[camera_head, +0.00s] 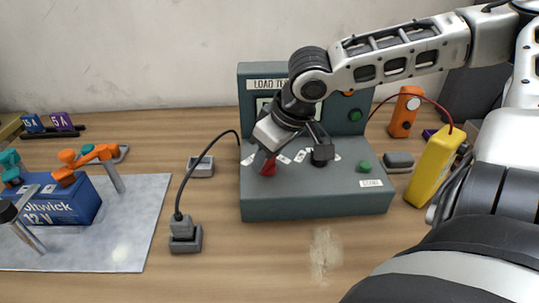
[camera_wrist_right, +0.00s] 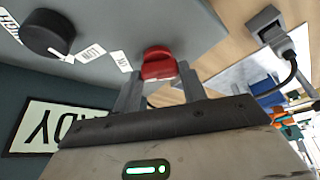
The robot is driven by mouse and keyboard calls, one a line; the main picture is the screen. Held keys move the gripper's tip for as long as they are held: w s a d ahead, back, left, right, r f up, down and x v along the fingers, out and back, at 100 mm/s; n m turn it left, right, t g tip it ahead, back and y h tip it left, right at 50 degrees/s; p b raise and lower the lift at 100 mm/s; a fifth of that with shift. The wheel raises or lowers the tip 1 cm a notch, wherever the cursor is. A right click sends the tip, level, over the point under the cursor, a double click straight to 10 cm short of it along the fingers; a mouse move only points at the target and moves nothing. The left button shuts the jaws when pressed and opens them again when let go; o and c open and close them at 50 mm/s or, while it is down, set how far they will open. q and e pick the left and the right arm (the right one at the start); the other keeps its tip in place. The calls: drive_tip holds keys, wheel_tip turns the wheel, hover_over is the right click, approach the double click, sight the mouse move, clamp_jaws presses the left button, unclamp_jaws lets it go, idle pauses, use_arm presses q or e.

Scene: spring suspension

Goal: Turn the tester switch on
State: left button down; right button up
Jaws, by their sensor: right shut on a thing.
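The load tester (camera_head: 315,205) is a teal-grey box with an upright back panel, standing mid-table. Its red switch (camera_head: 269,167) is at the left of the sloped top. My right gripper (camera_head: 262,155) reaches down to it from above, with the arm coming from the right. In the right wrist view the red switch (camera_wrist_right: 158,62) sits between the two fingers, and the gripper is shut on it. Small white labels (camera_wrist_right: 122,61) lie beside the switch. The display (camera_wrist_right: 45,125) shows letters ending in "ADY", upside down. My left gripper is not in view.
A black knob (camera_head: 322,152) and a green button (camera_head: 364,167) share the panel. A yellow meter (camera_head: 435,165) and an orange device (camera_head: 405,112) stand at the right. A blue battery (camera_head: 65,203) with orange clamps is on a grey mat (camera_head: 125,235) at the left. A cable runs to a plug (camera_head: 182,228).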

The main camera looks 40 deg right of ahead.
drive_tip(key=shift+m, duration=0.3)
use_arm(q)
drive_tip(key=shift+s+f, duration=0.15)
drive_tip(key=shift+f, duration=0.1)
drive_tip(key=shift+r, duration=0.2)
use_arm(e)
drive_tip(key=o, duration=1)
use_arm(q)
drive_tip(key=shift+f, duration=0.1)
use_arm(e)
drive_tip(key=shift+r, duration=0.2)
use_arm(q)
drive_tip(key=p, duration=0.1)
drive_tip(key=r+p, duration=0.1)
drive_tip(key=p, duration=0.1)
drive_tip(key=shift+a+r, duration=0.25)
use_arm(e)
drive_tip(key=v, duration=1.5)
drive_tip(key=shift+s+a+r, duration=0.1)
drive_tip(key=shift+a+r, duration=0.1)
drive_tip(key=shift+r, duration=0.1)
